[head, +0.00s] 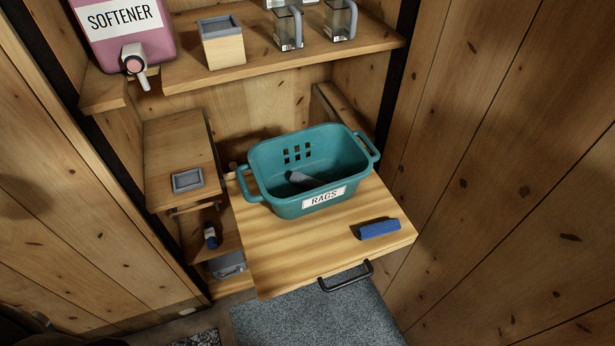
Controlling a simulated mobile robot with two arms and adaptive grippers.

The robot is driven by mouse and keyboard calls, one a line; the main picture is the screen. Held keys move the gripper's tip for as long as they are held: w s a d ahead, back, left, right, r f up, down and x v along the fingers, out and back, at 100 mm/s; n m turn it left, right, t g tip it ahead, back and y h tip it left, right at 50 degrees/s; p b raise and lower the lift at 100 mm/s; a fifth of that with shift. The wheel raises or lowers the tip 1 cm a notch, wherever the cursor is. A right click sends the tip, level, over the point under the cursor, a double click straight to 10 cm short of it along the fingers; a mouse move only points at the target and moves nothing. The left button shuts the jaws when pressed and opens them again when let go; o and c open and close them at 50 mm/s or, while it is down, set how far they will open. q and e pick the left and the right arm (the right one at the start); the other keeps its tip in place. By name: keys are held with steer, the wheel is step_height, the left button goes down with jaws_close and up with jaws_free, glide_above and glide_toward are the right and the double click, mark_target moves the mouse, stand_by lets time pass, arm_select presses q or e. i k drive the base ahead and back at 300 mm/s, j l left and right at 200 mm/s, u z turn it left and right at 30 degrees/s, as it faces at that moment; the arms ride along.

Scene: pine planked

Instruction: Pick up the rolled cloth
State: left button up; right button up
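A teal basket (270,205) labelled RAGS, with a handle at each end, stands on a pull-out wooden board (280,255). Inside it lies a small dark grey elongated piece (303,180), which may be a rolled cloth; the front wall may hide part of it. A blue elongated piece (379,229) with a dark end lies on the board, right of and in front of the basket; it may also be a rolled cloth. I cannot tell for certain which is the cloth. Neither of my grippers shows in the head view.
The upper shelf (185,75) holds a pink SOFTENER dispenser (120,30), a wooden box (223,45) and clear jugs (289,28). A grey tray (187,181) sits on the left shelf, above a dark bottle (210,235). Plank walls flank the board, which has a black front handle (346,277).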

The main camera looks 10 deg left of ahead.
mark_target(381, 228)
steer(key=j+z, duration=0.35)
steer(key=j, duration=0.25)
steer(key=j+z, duration=0.4)
steer(key=j, duration=0.2)
steer(key=k+j+z, duration=0.15)
steer(key=j+z, duration=0.2)
steer(key=j, duration=0.25)
